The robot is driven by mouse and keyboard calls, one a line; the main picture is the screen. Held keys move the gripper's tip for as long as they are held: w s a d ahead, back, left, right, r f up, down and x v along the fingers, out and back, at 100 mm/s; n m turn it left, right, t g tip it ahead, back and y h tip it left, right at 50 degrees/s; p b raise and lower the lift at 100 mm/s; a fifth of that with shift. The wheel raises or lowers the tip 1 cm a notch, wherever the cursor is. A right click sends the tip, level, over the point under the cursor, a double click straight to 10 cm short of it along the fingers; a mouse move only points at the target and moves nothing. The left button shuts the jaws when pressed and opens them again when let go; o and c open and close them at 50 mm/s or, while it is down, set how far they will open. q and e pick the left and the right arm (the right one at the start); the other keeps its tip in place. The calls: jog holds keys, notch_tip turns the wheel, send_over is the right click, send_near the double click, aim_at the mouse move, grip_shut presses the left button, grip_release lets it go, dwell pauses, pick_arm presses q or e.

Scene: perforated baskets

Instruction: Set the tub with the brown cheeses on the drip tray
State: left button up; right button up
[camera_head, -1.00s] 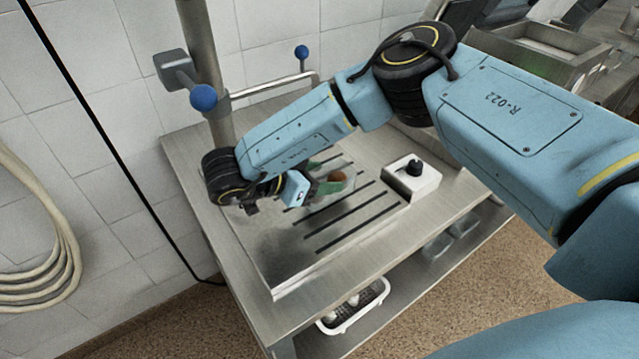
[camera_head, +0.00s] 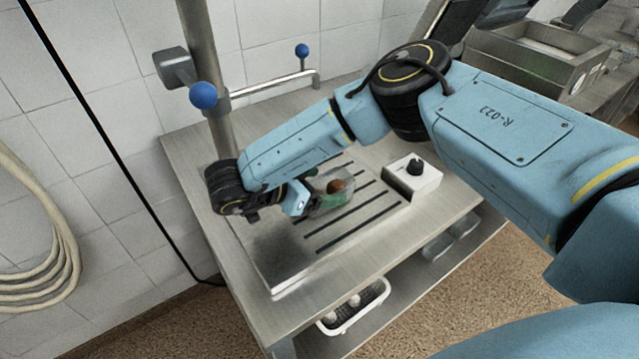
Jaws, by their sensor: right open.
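The drip tray (camera_head: 283,263) is a metal plate with dark slots on top of the steel table. A small clear tub (camera_head: 346,200) with a brown cheese (camera_head: 337,185) inside shows over the slotted part; it looks set down on the tray. My right gripper (camera_head: 322,194) reaches down from the right arm to the tub, its green fingers beside the tub's wall. The gripper is open, and the tub lies at or between its fingers. The arm hides part of the tub's far side. My left gripper is out of view.
A white box with a black knob (camera_head: 413,178) stands right of the tray. A steel post with blue knobs (camera_head: 203,95) rises behind the left side. A white perforated basket (camera_head: 355,307) and clear tubs (camera_head: 437,246) sit on the lower shelf.

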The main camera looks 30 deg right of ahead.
jog(key=shift+r, duration=0.3)
jog(key=v, duration=1.1)
jog(key=shift+a+p, duration=0.35)
jog(key=shift+a, duration=0.1)
jog(key=shift+s, duration=0.15)
dwell(0.4)
